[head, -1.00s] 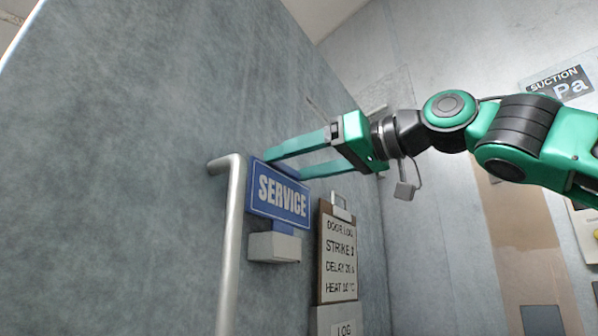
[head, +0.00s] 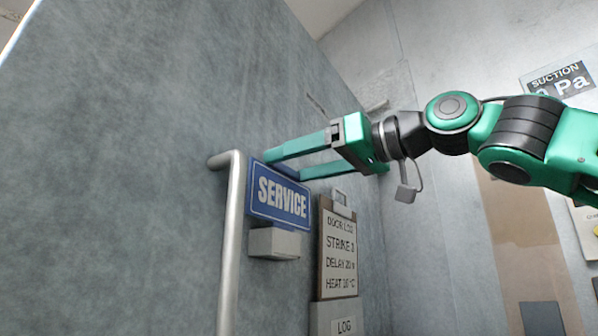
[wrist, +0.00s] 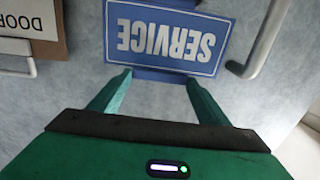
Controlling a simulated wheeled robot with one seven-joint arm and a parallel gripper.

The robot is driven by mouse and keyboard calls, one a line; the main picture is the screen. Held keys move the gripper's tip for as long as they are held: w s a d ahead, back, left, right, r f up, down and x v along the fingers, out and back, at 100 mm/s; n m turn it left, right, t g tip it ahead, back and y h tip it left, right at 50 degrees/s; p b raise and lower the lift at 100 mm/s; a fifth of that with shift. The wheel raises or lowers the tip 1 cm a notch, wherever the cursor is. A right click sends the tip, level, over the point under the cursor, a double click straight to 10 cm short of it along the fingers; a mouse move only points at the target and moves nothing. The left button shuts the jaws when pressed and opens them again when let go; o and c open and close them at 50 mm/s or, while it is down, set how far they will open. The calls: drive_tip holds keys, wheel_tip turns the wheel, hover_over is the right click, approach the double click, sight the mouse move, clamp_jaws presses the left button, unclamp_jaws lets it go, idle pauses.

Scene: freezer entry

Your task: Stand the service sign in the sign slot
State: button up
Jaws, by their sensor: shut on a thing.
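The blue service sign (head: 281,196), with white SERVICE lettering, is upright against the grey door in the head view. It shows upside down in the wrist view (wrist: 168,42). My gripper (head: 285,166) is shut on the sign's upper edge, one finger towards each side in the wrist view (wrist: 157,76). The sign slot is a pale grey block (head: 274,243) on the door directly under the sign. How deep the stem sits inside is hidden.
A vertical metal door handle (head: 231,240) stands close to the left of the sign. A clipboard (head: 338,250) with door log text hangs close to the right, above a grey log box (head: 337,317). The door above the sign is clear.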

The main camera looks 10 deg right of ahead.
drive_tip(key=shift+f, duration=0.3)
idle(0.4)
drive_tip(key=o, duration=1)
drive_tip(key=v, duration=1)
drive_tip(key=shift+s+d, duration=0.15)
drive_tip(key=shift+d, duration=0.2)
